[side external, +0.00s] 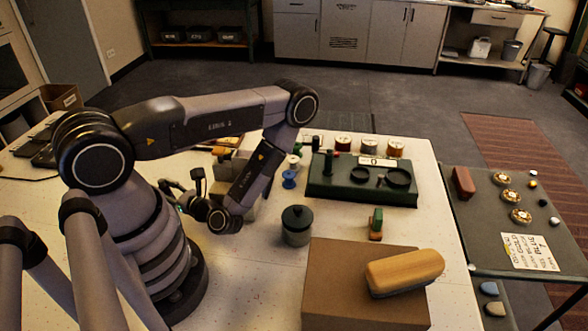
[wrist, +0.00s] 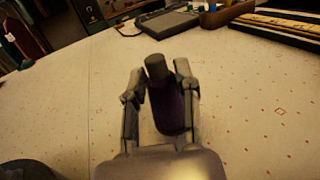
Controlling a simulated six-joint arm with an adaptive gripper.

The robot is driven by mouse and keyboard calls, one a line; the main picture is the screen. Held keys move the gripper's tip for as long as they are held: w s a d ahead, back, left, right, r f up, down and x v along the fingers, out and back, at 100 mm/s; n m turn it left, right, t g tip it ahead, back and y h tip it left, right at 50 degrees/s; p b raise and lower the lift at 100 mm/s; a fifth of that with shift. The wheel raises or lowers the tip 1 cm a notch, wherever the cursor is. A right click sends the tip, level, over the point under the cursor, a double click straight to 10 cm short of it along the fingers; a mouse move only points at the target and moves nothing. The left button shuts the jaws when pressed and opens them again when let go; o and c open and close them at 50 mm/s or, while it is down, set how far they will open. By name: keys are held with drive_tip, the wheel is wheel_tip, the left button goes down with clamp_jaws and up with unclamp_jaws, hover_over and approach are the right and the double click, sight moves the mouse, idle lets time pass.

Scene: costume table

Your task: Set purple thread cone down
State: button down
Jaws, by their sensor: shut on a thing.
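The purple thread cone (wrist: 168,108) is dark purple with a greyish narrow top. In the wrist view it stands between the two fingers of my gripper (wrist: 159,76), which is shut on it. The cone leans a little in the picture, and its lower end is close to the pale speckled tabletop (wrist: 60,110); I cannot tell whether it touches. In the side view my gripper (side external: 178,192) is low over the left part of the table, beside my base. The cone cannot be made out clearly there.
A lidded grey pot (side external: 296,227), a blue spool (side external: 289,179) and a small green-and-brown item (side external: 376,224) stand right of my wrist. A brown box (side external: 345,285) with a wooden brush (side external: 404,271) is in front. A dark green case (side external: 340,187) lies behind. Tabletop around the cone looks clear.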

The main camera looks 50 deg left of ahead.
sight(166, 187)
wheel_tip(166, 187, up, 7)
drive_tip(key=shift+f, duration=0.1)
drive_tip(key=w+d+r+n+g+h, duration=0.1)
drive_tip(key=w+d+r, duration=0.2)
drive_tip(key=w+d, duration=0.4)
drive_tip(key=w+d+r+n+g, duration=0.1)
drive_tip(key=w+d+r+g, duration=0.1)
drive_tip(key=w+d, duration=0.5)
drive_tip(key=w+d+r+m+t+h, duration=0.2)
drive_tip(key=w+m+t+h, duration=0.1)
drive_tip(key=w+m+t, duration=0.6)
drive_tip(key=w+d+r+m+t+h, duration=0.3)
drive_tip(key=w+m+t, duration=0.6)
drive_tip(key=t, duration=0.7)
drive_tip(key=shift+r+m+t+h, duration=0.3)
drive_tip(key=shift+h, duration=0.3)
drive_tip(key=shift+w, duration=0.1)
